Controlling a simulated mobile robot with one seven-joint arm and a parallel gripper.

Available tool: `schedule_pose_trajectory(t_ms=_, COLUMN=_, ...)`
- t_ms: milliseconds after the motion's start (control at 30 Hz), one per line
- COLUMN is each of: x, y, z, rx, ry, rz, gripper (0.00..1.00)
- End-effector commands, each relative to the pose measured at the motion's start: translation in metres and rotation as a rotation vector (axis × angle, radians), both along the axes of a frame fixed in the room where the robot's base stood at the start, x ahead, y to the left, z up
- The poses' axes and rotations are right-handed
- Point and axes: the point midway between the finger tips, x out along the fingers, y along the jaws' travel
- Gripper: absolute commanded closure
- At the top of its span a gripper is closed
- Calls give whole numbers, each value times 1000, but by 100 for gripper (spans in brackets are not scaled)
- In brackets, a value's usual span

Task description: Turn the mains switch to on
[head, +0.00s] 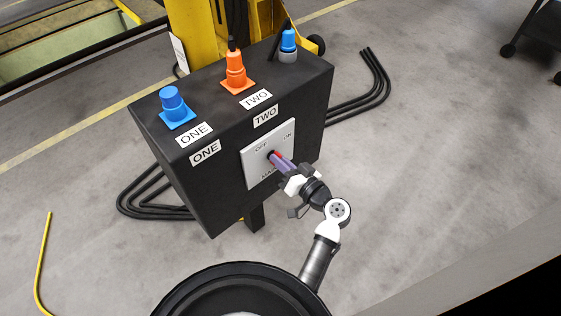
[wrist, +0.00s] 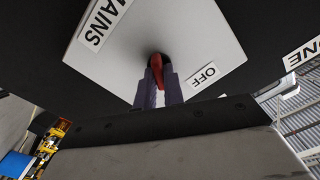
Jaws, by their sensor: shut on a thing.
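The mains switch is a red handle (head: 274,155) on a pale square plate (head: 258,175) fixed to the front of a black box. The plate reads OFF at its upper left, ON at its upper right and MAINS at the bottom. My gripper (head: 279,159) is at the plate with its purple-grey fingers around the handle. In the wrist view the red handle (wrist: 157,68) sits between both fingers (wrist: 158,88), shut on it. The fingers partly hide the handle, so I cannot tell exactly which mark it points to. The ON mark does not show in the wrist view.
The black box (head: 215,95) carries a blue plug (head: 173,103), an orange plug (head: 236,70) and another blue connector (head: 288,42) on top. Black cables (head: 150,195) lie around it. A yellow post (head: 200,25) stands behind.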

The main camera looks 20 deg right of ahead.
Motion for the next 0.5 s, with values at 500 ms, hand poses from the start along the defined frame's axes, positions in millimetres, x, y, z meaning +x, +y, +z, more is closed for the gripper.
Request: schedule_pose_trajectory(t_ms=500, x=0, y=-1, z=-1, rx=371, ry=136, rz=1, gripper=100)
